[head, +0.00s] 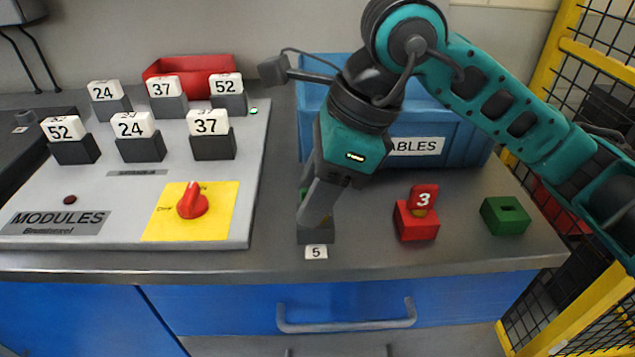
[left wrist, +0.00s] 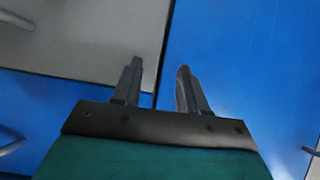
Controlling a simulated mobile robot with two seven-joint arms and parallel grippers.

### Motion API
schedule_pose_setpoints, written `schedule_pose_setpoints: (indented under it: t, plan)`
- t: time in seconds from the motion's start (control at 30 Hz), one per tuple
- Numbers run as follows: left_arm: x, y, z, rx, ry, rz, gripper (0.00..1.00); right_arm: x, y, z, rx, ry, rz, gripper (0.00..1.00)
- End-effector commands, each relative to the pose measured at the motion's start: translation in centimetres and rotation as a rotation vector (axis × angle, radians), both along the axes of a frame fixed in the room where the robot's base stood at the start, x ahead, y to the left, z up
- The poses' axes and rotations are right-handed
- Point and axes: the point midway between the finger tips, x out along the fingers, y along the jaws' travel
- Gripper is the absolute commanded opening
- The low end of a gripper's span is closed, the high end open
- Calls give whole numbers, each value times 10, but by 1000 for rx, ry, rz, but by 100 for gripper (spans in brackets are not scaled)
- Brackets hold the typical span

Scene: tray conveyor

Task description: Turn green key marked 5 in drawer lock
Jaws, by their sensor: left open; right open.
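A dark lock block (head: 317,234) with a white tag "5" (head: 316,252) sits near the counter's front edge. My right gripper (head: 314,222) reaches down over this block from above; its fingers hide most of what is there. A small bit of green (head: 303,193), perhaps the green key, shows beside the fingers. The number on it cannot be seen. The right gripper is open, with the gap between its fingers hard to see. My left gripper (left wrist: 158,85) shows only in the left wrist view, open and empty, in front of blue cabinet fronts. The blue drawer (head: 340,305) is shut.
A red block (head: 416,226) holding a red key marked 3 (head: 423,197) and an empty green slotted block (head: 505,215) stand to the right. A blue bin (head: 465,143) stands behind. The modules panel (head: 110,182) with a red knob (head: 192,202) is at left.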

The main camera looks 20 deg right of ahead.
Motion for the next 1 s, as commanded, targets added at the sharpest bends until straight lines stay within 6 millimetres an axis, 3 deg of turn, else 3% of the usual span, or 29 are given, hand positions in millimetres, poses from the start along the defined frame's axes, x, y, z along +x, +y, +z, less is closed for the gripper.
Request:
schedule_pose_setpoints:
  t: [0.07,0.43,0.73,1.0]
  plan:
    - [0,0,0,0,0,0,43,0,0,0,0,1,0,37]
    - [0,0,0,-1,1,1,43,0,0,0,0,1,0,1]
    - [0,0,-2,-2,1,2,43,0,0,0,0,-1,-19,0]
    - [0,0,-10,-3,1,3,43,0,0,-1,1,-2,-197,0]
